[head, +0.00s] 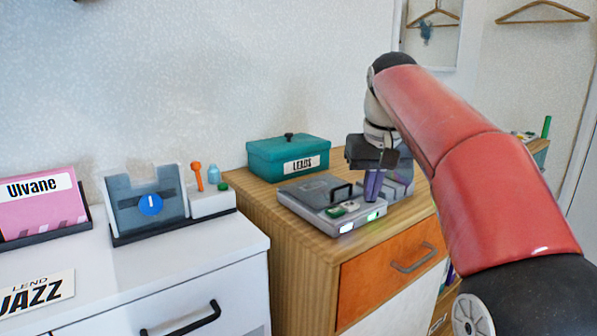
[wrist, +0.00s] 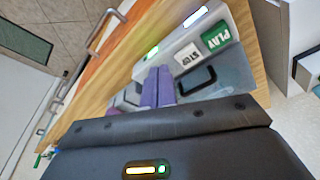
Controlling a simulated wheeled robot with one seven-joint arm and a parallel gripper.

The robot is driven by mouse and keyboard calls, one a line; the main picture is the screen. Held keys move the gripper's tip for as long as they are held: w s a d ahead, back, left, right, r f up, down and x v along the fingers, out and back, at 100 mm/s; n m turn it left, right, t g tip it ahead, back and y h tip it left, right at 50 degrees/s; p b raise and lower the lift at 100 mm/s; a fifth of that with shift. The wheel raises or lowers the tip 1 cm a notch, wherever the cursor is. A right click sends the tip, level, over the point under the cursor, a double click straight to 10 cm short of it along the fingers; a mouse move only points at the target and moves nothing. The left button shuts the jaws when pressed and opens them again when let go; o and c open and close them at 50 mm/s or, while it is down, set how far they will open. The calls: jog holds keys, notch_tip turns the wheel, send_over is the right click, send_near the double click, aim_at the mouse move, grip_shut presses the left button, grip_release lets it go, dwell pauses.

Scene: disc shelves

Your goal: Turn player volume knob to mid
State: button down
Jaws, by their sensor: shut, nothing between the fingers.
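The player (head: 318,192) is a flat grey box with a black handle on its lid, on top of the wooden cabinet. In the wrist view the player (wrist: 217,70) shows a green PLAY button (wrist: 216,37), a white STOP button (wrist: 187,55), and a white and a green light on its front edge. My gripper (head: 372,198) points down at the player's right end, its purple fingers together and empty. In the wrist view the fingertips (wrist: 158,70) are close by the STOP button and green light. I cannot make out the volume knob; the fingers may hide it.
A teal LEADS box (head: 270,157) stands behind the player. The cabinet has an orange drawer (head: 375,280) with a metal handle below. A white cabinet at left holds a grey stand (head: 122,200) with a blue disc label and a pink Ulvane sleeve (head: 40,212).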

jog(key=shift+w+v, duration=0.2)
jog(key=shift+v, duration=0.65)
jog(key=shift+w+v, duration=0.2)
jog(key=shift+v, duration=0.65)
jog(key=shift+w+v, duration=0.2)
jog(key=shift+v, duration=0.65)
jog(key=shift+a+r, duration=0.1)
jog(key=shift+r, duration=0.1)
jog(key=shift+s, duration=0.1)
jog(key=s+d+f+m+t, duration=0.1)
jog(key=s+f+t, duration=0.1)
jog(key=s+f, duration=2.3)
jog(key=shift+d+t, duration=0.4)
jog(key=shift+s+f, duration=0.1)
jog(key=shift+s, duration=0.05)
